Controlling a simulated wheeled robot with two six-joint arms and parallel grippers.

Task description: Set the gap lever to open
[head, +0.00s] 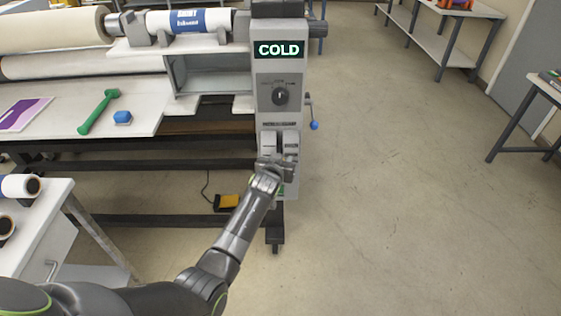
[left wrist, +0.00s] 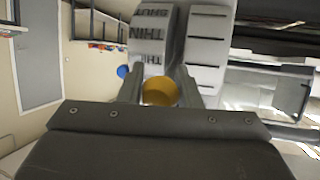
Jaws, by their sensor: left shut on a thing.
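The gap lever's round yellow knob (left wrist: 160,92) shows in the left wrist view between the two fingers of my left gripper (left wrist: 160,97), which is shut on it. Behind it is the pale lever plate (left wrist: 150,40) with dark lettering; I can read THIN and SHUT, partly cut off. In the head view my left gripper (head: 277,164) is at the lower front of the grey laminator end column (head: 262,190), just below the lever plate (head: 269,139). The knob is hidden there by my gripper. Which mark the lever stands at, I cannot tell. My right gripper is out of view.
Above the plate are a black dial (head: 280,96) and a display (head: 279,49) reading COLD. A blue-knobbed crank (head: 314,125) sticks out on the column's right. A side table (head: 45,215) with rolls stands at left. The floor (head: 400,190) to the right is clear.

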